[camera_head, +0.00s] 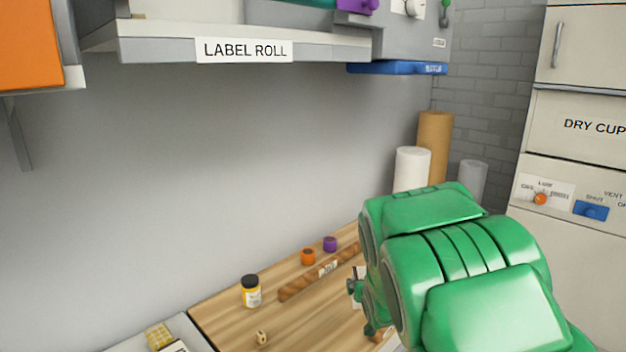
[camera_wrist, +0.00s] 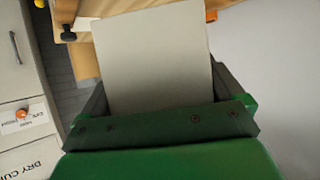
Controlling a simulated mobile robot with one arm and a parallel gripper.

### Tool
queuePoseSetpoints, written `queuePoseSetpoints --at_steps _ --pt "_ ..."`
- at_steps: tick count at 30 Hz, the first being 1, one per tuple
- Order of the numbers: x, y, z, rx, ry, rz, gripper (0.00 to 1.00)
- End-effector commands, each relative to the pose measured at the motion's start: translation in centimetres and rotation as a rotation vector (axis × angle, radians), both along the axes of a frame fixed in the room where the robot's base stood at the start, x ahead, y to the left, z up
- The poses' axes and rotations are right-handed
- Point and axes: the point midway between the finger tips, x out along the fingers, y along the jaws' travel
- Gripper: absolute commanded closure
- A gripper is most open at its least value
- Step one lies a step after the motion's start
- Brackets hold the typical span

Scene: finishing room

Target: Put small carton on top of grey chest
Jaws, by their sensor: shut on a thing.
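My gripper (camera_wrist: 160,92) is shut on a pale, flat-faced box, which looks like the small carton (camera_wrist: 152,55); its large plain face fills the space between the fingers in the wrist view. In the head view my green arm hides most of my gripper (camera_head: 357,290) and nearly all of the carton, over the right part of the wooden worktop. I cannot pick out a grey chest with certainty in either view.
The wooden worktop (camera_head: 225,308) bears a yellow-labelled jar (camera_head: 250,291), an orange pot (camera_head: 308,256), a purple pot (camera_head: 330,243) and a brown strip (camera_head: 300,284). A shelf labelled LABEL ROLL (camera_head: 160,48) overhangs it. Rolls (camera_head: 411,168) stand behind; a DRY CUP cabinet (camera_head: 570,105) is right.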

Motion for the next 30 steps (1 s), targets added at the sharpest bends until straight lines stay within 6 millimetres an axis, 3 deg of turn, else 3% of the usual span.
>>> queuePoseSetpoints --at_steps 9,14,22,30 --pt "0.1 0.1 0.1 0.001 -0.001 0.003 0.49" --pt "1.5 1.8 0.6 0.000 -0.003 0.046 0.49" --pt "6.1 9.8 2.6 0.000 -0.006 0.235 0.49" --pt "8.7 18.6 3.8 -0.001 -0.004 0.437 0.49"
